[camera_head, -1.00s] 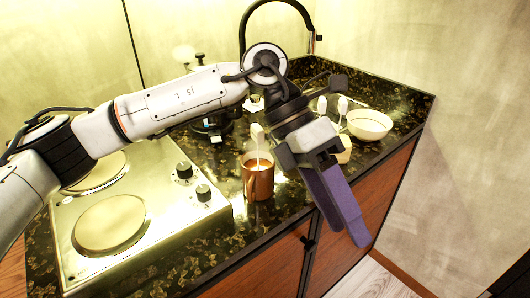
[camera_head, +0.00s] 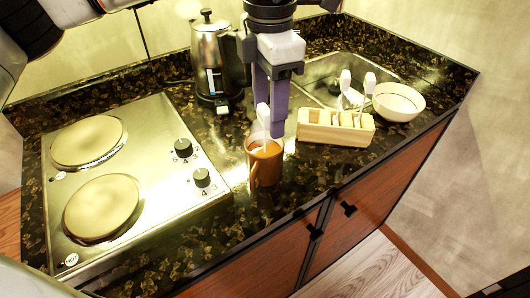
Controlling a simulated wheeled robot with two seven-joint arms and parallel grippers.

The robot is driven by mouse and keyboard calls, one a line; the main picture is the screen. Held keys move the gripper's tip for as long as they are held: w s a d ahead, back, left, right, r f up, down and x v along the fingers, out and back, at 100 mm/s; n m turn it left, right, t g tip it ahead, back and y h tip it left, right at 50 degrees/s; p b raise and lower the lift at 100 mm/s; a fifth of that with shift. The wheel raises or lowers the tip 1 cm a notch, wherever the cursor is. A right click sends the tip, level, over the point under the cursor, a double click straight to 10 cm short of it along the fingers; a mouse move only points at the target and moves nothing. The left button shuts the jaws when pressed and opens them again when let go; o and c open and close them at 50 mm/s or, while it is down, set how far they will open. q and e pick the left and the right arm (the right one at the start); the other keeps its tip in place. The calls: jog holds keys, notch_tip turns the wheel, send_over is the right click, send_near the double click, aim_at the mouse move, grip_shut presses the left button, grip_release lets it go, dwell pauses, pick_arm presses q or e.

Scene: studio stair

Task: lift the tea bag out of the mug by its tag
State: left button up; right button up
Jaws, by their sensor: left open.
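A brown mug (camera_head: 265,165) with tea-coloured liquid stands upright on the dark speckled counter, right of the hob. A small white tag (camera_head: 263,115) shows at the mug's far rim; the tea bag itself is not visible. My left gripper (camera_head: 271,126) points down with its purple fingers just above and behind the mug's rim, around or right beside the tag. It is open; I cannot tell whether a finger touches the tag. My right gripper is not in view.
A hob (camera_head: 135,180) with two plates and knobs is on the left. A steel kettle (camera_head: 217,60) stands behind the mug. A wooden box (camera_head: 336,127) with compartments, a white bowl (camera_head: 398,102) and a sink (camera_head: 325,82) are on the right. The counter in front of the mug is clear.

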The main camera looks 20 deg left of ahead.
aim_at(267, 126)
pick_arm(q)
jog(key=shift+a+f+p, duration=0.15)
jog(key=shift+f+p, duration=0.15)
jog(key=shift+f, duration=1.65)
grip_shut()
jog(key=shift+r, duration=0.15)
